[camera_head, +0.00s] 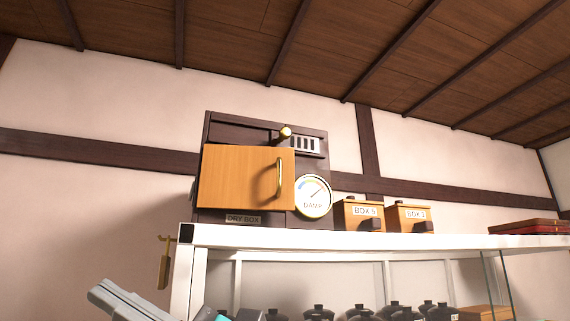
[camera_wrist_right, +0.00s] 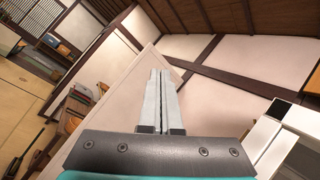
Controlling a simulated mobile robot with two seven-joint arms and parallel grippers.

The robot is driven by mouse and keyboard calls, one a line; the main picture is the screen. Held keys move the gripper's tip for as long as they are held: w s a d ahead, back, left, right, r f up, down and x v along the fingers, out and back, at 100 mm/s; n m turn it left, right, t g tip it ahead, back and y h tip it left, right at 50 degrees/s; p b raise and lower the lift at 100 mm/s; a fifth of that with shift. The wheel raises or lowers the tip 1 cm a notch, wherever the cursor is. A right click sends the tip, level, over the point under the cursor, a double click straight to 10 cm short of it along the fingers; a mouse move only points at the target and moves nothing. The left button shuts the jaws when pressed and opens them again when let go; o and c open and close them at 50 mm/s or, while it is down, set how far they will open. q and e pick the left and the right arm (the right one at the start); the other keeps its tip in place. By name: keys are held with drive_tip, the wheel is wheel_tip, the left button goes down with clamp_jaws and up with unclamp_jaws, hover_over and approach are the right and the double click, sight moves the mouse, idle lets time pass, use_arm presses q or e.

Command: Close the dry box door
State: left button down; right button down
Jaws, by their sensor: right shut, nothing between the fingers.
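The dry box (camera_head: 240,133) is a dark wooden cabinet on top of a white shelf in the head view. Its orange wooden door (camera_head: 235,178) has a brass handle (camera_head: 279,178) near the right edge. The door seems to stand forward of the dark front; how far it is open I cannot tell. My right gripper (camera_head: 98,291) is low at the left of the head view, below and left of the door and apart from it. In the right wrist view its two grey fingers (camera_wrist_right: 160,76) are together and empty. My left gripper is not in view.
A round gauge (camera_head: 313,196) sits right of the door, and a brass knob (camera_head: 285,132) above it. Two small boxes (camera_head: 364,213) (camera_head: 408,216) stand right on the white shelf (camera_head: 350,241). A brass piece (camera_head: 164,262) hangs at its left end. Dark-lidded jars (camera_head: 318,312) stand below.

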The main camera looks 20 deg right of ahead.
drive_tip(key=s+a+r+n+g+h, duration=0.1)
drive_tip(key=s+a+r+n+h, duration=0.15)
drive_tip(key=n, duration=0.45)
drive_tip(key=n+t+h+p, duration=0.1)
drive_tip(key=n+t+h, duration=0.4)
drive_tip(key=t+h, duration=1.25)
approach(280, 172)
drive_tip(key=w+r+g+h+p, duration=0.1)
drive_tip(key=w, duration=0.1)
drive_tip(key=w+a+g+h+p, duration=0.1)
drive_tip(key=w, duration=0.1)
drive_tip(key=w+r+g+h+p, duration=0.1)
drive_tip(key=w, duration=0.1)
drive_tip(key=shift+w+a+r, duration=0.2)
drive_tip(key=shift+r, duration=0.15)
